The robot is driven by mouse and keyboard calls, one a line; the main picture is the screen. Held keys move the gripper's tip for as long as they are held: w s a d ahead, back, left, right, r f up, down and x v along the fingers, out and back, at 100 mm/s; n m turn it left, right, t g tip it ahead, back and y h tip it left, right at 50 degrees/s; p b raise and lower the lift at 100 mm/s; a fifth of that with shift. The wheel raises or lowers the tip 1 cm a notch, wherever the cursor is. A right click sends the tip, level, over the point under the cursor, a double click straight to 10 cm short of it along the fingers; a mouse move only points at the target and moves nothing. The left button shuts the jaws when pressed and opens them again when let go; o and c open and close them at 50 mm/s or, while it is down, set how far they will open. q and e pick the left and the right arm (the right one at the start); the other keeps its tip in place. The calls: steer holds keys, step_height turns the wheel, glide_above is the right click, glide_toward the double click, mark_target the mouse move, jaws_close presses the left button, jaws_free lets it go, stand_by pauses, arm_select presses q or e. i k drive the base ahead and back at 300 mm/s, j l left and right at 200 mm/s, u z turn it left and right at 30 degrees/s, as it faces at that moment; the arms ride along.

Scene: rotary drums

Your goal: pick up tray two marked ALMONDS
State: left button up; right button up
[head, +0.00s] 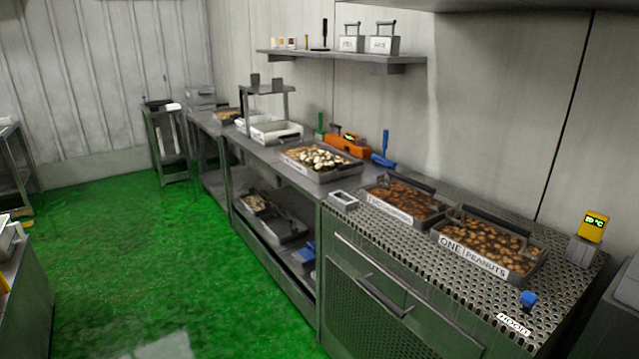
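Tray two (388,207) is a metal tray with a dark bar handle across it, full of brown nuts. Its white front label reads TWO, and the smaller word after it is too blurred to read surely. It stands on the perforated metal counter (440,288) at the right, just left of tray one (472,256), whose label reads ONE PEANUTS. Neither of my grippers is in view.
A small metal box (343,201) stands left of tray two. Another tray (318,175) with pale pieces sits farther left, before an orange device (347,146). A blue tool (383,158) stands behind. A yellow display (592,227) is at right. The green floor (150,260) is open.

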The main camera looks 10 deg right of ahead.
mark_target(415, 204)
steer(key=i+j, duration=0.1)
steer(key=i, duration=0.45)
steer(key=i+j, duration=0.1)
steer(key=i, duration=0.4)
steer(key=i+j, duration=0.1)
steer(key=i, duration=0.45)
